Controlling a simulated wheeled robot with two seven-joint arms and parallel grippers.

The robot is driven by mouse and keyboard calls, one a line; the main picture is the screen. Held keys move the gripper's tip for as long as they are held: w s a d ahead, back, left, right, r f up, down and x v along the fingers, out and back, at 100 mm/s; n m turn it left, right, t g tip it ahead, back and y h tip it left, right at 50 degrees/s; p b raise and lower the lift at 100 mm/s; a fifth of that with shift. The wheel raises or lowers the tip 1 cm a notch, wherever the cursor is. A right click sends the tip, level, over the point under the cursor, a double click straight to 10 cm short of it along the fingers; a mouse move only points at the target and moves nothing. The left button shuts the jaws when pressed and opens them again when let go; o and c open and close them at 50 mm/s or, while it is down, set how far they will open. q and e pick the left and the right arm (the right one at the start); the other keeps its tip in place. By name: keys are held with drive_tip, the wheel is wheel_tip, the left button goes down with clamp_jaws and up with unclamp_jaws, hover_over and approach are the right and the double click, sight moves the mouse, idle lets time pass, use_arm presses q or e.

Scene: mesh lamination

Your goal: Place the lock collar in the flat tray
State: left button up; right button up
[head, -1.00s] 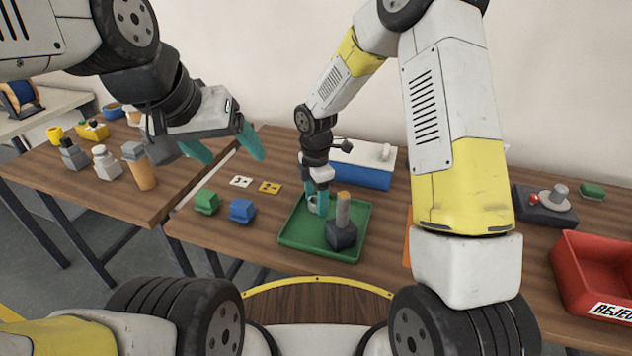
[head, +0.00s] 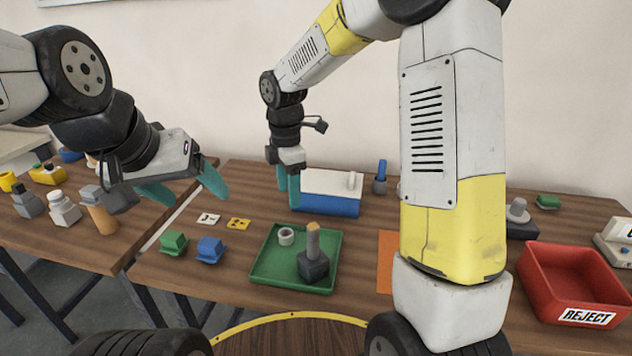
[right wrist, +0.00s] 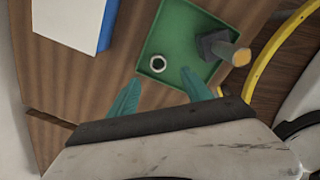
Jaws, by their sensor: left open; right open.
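The lock collar (head: 286,235) is a small pale ring. It lies flat in the back left part of the green flat tray (head: 268,281), and it also shows in the right wrist view (right wrist: 157,64). My right gripper (head: 288,202) is open and empty, raised above and behind the tray, clear of the collar. Its teal fingers (right wrist: 165,100) are apart in the right wrist view. My left gripper (head: 190,205) is open and empty, in the air at the left, away from the tray.
A dark block with an upright wooden-topped post (head: 313,265) stands in the tray, right of the collar. Green (head: 174,243) and blue (head: 210,249) blocks sit left of the tray. A blue and white box (head: 330,195) is behind it. A red reject bin (head: 540,290) stands at the right.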

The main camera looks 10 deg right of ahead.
drive_tip(key=s+d+r+m+t, duration=0.3)
drive_tip(key=s+d+r+m, duration=0.5)
drive_tip(key=r+m, duration=0.25)
drive_tip(key=s+d+r+m+t+y, duration=0.1)
drive_tip(key=s+d+m, duration=0.1)
drive_tip(key=s+m, duration=0.3)
drive_tip(key=s+d+r+m+t+y, duration=0.1)
drive_tip(key=s+d+r+m, duration=0.1)
drive_tip(key=s+m, duration=0.3)
drive_tip(key=shift+s+d+r+m+t, duration=0.35)
drive_tip(key=shift+s+d, duration=0.3)
drive_tip(key=shift+s, duration=0.3)
